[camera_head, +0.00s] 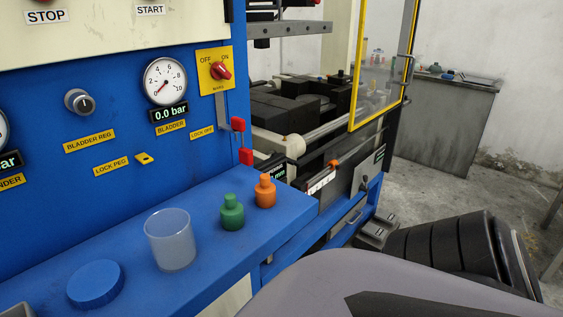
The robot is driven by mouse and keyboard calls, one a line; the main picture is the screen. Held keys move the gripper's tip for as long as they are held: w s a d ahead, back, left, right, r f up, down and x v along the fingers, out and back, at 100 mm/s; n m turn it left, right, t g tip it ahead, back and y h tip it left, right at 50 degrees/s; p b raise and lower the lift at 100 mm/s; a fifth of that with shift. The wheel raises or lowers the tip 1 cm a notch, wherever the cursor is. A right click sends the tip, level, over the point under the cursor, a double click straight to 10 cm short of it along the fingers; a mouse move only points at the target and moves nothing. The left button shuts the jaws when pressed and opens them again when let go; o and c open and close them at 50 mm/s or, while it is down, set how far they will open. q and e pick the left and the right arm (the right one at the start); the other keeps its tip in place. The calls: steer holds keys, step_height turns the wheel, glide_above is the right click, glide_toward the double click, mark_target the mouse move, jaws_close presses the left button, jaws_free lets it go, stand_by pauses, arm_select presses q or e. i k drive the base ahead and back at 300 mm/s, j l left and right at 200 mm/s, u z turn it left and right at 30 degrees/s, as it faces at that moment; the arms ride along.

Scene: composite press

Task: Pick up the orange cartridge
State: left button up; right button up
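The orange cartridge (265,192) stands upright on the blue ledge (205,258) of the press, near the ledge's right end. It has a wide body and a narrower knob on top. Nothing holds it. A green cartridge (232,214) of like shape stands just left of it, nearer to me. What looks like my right gripper (374,231) is at the end of a black ribbed arm, right of the ledge and apart from the cartridge. It is too small and dark to tell whether it is open. My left gripper is not in view.
A translucent cup (171,242) and a round blue lid (95,284) stand on the ledge to the left. The control panel (110,105) rises behind. Red lock handles (242,140) hang above the ledge. A yellow-framed door (380,65) stands open at the right.

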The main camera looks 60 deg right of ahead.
mark_target(265, 191)
steer(key=z, duration=1.75)
steer(key=i+l+u, duration=0.1)
steer(key=l+u, duration=0.25)
steer(key=l, duration=0.7)
steer(key=l+u, duration=0.3)
steer(key=l, duration=0.75)
